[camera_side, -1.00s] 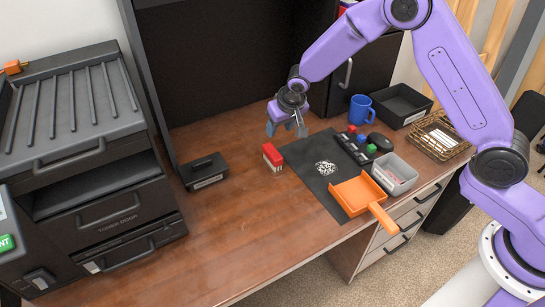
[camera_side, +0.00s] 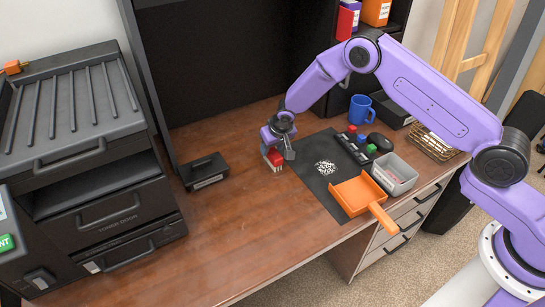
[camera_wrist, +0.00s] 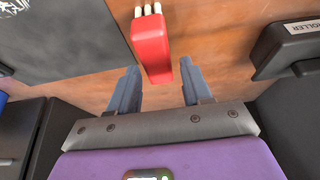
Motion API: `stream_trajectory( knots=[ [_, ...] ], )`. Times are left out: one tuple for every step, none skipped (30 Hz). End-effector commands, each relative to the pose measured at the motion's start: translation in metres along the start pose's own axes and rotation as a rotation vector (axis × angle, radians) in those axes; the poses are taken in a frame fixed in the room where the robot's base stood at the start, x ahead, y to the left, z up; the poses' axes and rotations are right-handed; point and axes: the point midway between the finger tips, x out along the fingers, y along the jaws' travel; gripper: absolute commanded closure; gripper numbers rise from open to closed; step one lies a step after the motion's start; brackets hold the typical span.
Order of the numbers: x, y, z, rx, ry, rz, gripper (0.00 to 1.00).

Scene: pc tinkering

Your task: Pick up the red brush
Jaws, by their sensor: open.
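The red brush (camera_side: 275,157) has a red block body and pale bristles and is on the wooden desk, beside the left edge of the dark mat. My gripper (camera_side: 278,150) is at the brush, and its fingers partly hide it in the side view. In the wrist view the brush (camera_wrist: 151,45) lies with its bristles toward the top, and its lower end reaches between the two open fingers of my gripper (camera_wrist: 160,88). There is a gap on each side. I cannot tell whether either finger touches it.
A black box (camera_side: 204,171) stands left of the brush. A blue mug (camera_side: 361,110) stands behind. The desk's front left is clear.

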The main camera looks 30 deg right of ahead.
Motion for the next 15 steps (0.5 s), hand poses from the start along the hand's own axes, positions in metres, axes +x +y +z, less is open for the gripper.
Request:
stream_trajectory(
  knots=[
    [0.003, 0.001, 0.000, 0.001, -0.001, 0.000, 0.51],
    [0.005, 0.001, 0.000, 0.001, -0.001, 0.000, 0.51],
    [0.009, 0.002, 0.001, 0.001, -0.001, 0.001, 0.51],
    [0.013, 0.002, 0.002, 0.001, -0.002, 0.001, 0.51],
    [0.017, 0.003, 0.002, 0.001, -0.002, 0.001, 0.51],
    [0.022, 0.003, 0.003, 0.001, -0.002, 0.001, 0.51],
    [0.026, 0.004, 0.003, 0.000, -0.002, 0.001, 0.51],
    [0.030, 0.004, 0.003, 0.000, -0.002, 0.001, 0.51],
    [0.035, 0.004, 0.003, 0.001, -0.001, 0.001, 0.51],
    [0.038, 0.004, 0.003, 0.001, -0.001, 0.001, 0.51],
    [0.041, 0.004, 0.003, 0.002, -0.001, 0.001, 0.51],
    [0.044, 0.004, 0.003, 0.002, 0.000, 0.000, 0.51],
    [0.046, 0.004, 0.003, 0.001, 0.000, 0.000, 0.51],
    [0.048, 0.004, 0.003, 0.001, 0.000, 0.000, 0.51],
    [0.050, 0.004, 0.003, 0.000, 0.000, 0.000, 0.51]
  ],
)
